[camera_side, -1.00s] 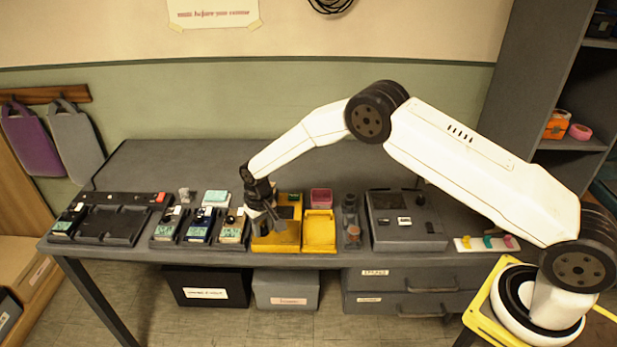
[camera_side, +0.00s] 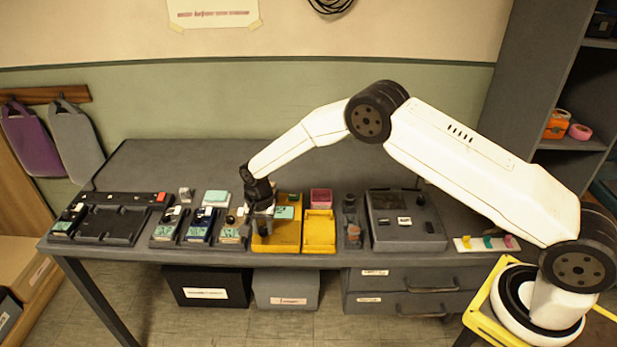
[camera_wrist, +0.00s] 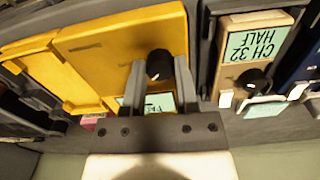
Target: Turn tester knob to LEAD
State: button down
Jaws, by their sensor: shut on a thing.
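The yellow tester (camera_side: 277,243) stands on the bench, left of centre in the side view. It fills the upper middle of the wrist view (camera_wrist: 120,45). Its black knob (camera_wrist: 160,64) sits between the two fingers of my gripper (camera_wrist: 160,72), which is shut on it. My gripper (camera_side: 260,218) points down over the tester's left part in the side view, and the knob cannot be made out there. A teal label (camera_wrist: 160,103) on the tester is partly covered by my fingers in the wrist view. I cannot read the knob's setting.
Several labelled modules stand close to the left in the side view, including a tan one (camera_wrist: 255,45) marked CH 32 HALF. A yellow tray (camera_side: 319,232) adjoins the tester on the right. A grey box (camera_side: 405,222) with a dark screen stands further right.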

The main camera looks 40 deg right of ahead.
aim_at(264, 229)
jog(key=m, duration=0.4)
jog(key=shift+m, duration=2.2)
jog(key=shift+c, duration=1.9)
grip_release()
jog(key=shift+r, duration=3.95)
jog(key=shift+d, duration=0.1)
